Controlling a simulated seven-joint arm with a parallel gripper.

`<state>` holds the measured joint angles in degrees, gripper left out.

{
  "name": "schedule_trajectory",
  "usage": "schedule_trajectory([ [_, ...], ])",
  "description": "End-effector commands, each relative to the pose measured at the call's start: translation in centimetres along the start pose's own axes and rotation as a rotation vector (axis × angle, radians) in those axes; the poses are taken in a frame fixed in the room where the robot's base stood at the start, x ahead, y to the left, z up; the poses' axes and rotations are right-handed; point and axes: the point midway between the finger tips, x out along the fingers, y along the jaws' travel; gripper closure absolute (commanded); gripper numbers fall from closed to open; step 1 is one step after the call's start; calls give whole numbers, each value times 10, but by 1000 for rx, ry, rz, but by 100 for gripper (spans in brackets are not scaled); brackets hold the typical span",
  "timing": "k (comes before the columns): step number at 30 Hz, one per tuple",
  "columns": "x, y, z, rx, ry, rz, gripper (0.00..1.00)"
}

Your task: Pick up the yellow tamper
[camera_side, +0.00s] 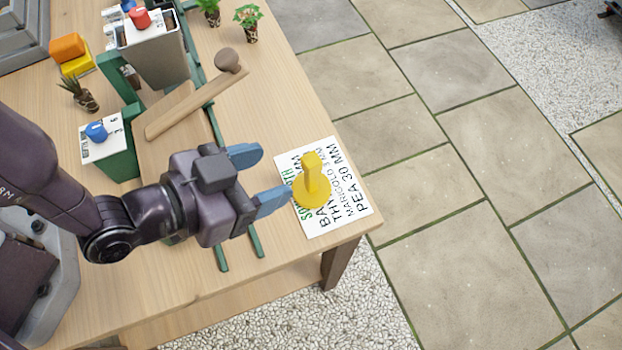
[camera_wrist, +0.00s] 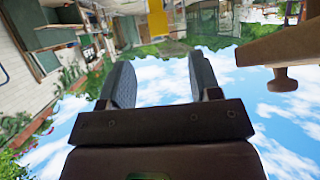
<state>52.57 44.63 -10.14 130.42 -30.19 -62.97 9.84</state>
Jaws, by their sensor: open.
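The yellow tamper (camera_side: 313,185) stands upright on a printed white card (camera_side: 352,206) at the table's right corner. It has a round base and an upright handle. My gripper (camera_side: 276,173) is open and empty, with its blue-grey fingers spread just left of the tamper in the side view. The tamper is not between the fingers, and a small gap seems to separate the lower finger from it.
A wooden mallet-like tool (camera_side: 190,104) lies on a board left of the card; it also shows in the wrist view (camera_wrist: 285,55). A grey bin (camera_side: 158,52), a green box (camera_side: 112,150) and small potted plants (camera_side: 248,22) stand farther back. The table edge is close beyond the card.

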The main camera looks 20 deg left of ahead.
Motion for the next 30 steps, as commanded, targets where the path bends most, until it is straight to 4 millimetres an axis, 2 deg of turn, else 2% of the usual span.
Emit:
schedule_trajectory([
  [3, 24, -1, 1, -1, -1, -3, 43],
  [6, 39, 0, 1, 0, -2, 0, 43],
  [13, 55, 0, 0, 0, -2, 0, 43],
  [21, 94, -1, 1, -1, -2, -1, 43],
  [30, 100, 0, 1, 1, -3, 1, 43],
])
